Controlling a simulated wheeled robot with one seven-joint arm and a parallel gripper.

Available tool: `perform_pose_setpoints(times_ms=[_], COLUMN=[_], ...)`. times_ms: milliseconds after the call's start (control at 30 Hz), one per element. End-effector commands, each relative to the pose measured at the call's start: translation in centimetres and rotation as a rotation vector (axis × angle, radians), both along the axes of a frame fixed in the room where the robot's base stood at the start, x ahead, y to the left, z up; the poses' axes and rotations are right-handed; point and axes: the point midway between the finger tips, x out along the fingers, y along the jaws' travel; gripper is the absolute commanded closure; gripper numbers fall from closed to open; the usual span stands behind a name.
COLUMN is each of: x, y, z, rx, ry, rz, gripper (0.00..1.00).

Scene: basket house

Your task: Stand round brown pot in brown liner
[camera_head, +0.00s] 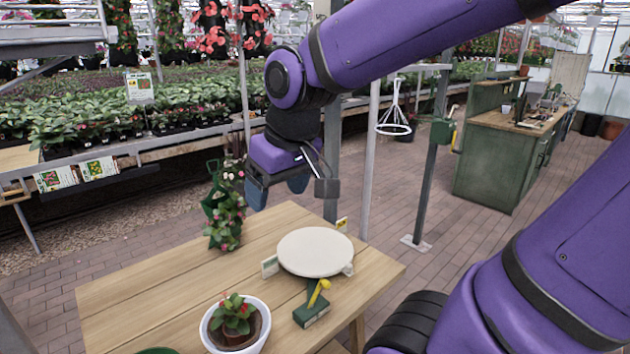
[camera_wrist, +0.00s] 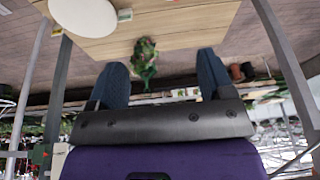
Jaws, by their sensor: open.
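A white round pot (camera_head: 264,333) stands at the table's near edge and holds a small plant with red flowers (camera_head: 234,312). I cannot make out a brown liner in either view. My gripper (camera_head: 277,190) is open and empty, high over the table's far edge, well away from the white pot. In the wrist view, my gripper's two blue fingers (camera_wrist: 160,80) stand wide apart, with a leafy plant (camera_wrist: 145,58) beyond them and nothing held.
A wooden table (camera_head: 170,290) bears a round white disc (camera_head: 315,252), a small green box with a yellow knob (camera_head: 311,312) and small cards. A flowering plant in a green holder (camera_head: 225,215) is at the far edge. A green rim (camera_head: 157,351) is cut off below. The table's left is clear.

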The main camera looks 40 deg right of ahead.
Motion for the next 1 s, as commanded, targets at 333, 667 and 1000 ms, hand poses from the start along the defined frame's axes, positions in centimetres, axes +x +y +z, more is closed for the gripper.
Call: perform_pose_setpoints(times_ms=[333, 667, 1000], x=[-6.6, -7.4, -7.4], y=[-1.1, -1.2, -1.2], z=[3.1, 3.3, 3.3], rx=[-0.012, -0.013, -0.014], ry=[-0.121, -0.134, -0.134], rz=[-0.053, -0.062, -0.061], gripper=[0.26, 0.26, 0.26])
